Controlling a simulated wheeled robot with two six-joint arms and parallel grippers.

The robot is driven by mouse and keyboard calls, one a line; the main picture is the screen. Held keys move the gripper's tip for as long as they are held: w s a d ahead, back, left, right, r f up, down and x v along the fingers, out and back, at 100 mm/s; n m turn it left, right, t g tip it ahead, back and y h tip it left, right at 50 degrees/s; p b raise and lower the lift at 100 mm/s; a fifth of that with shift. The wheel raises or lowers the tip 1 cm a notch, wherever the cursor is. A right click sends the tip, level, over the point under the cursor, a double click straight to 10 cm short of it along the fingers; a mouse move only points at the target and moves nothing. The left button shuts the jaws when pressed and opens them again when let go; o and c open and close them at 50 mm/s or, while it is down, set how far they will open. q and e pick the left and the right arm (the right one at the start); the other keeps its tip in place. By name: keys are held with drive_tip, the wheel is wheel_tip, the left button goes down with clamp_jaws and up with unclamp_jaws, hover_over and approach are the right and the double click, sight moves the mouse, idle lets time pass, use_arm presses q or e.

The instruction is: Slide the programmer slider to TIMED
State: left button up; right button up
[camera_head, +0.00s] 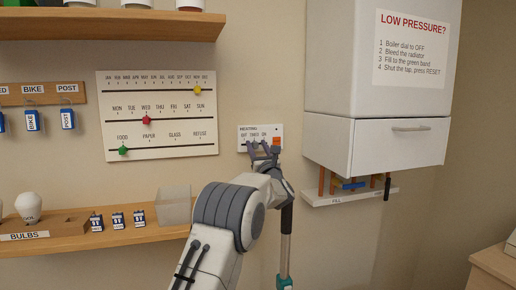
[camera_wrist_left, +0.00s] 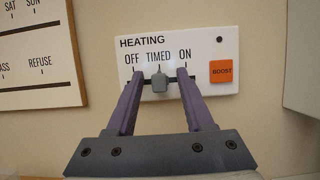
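The white heating panel (camera_head: 246,130) is on the wall in the head view, and it fills the upper middle of the left wrist view (camera_wrist_left: 205,43). Its labels read OFF, TIMED and ON from left to right. The grey programmer slider knob (camera_wrist_left: 160,84) is below the TIMED label, at about its mark. My left gripper (camera_wrist_left: 160,74) is at the panel, with one finger on each side of the knob. The fingers are open, with a visible gap on both sides of the knob. In the head view the left gripper (camera_head: 264,148) hides the knob. My right gripper is not in view.
An orange BOOST button (camera_wrist_left: 221,71) is on the panel, right of my right-hand finger. A calendar board (camera_head: 158,112) hangs to the left. A white boiler cabinet (camera_head: 376,147) juts out at right. A wooden shelf (camera_head: 160,238) with a clear bin (camera_head: 174,207) is at lower left.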

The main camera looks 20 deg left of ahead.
use_arm(q)
drive_tip(key=b+v, duration=0.4)
drive_tip(key=v, duration=0.6)
drive_tip(key=shift+s+d, duration=0.15)
drive_tip(key=shift+s, duration=0.05)
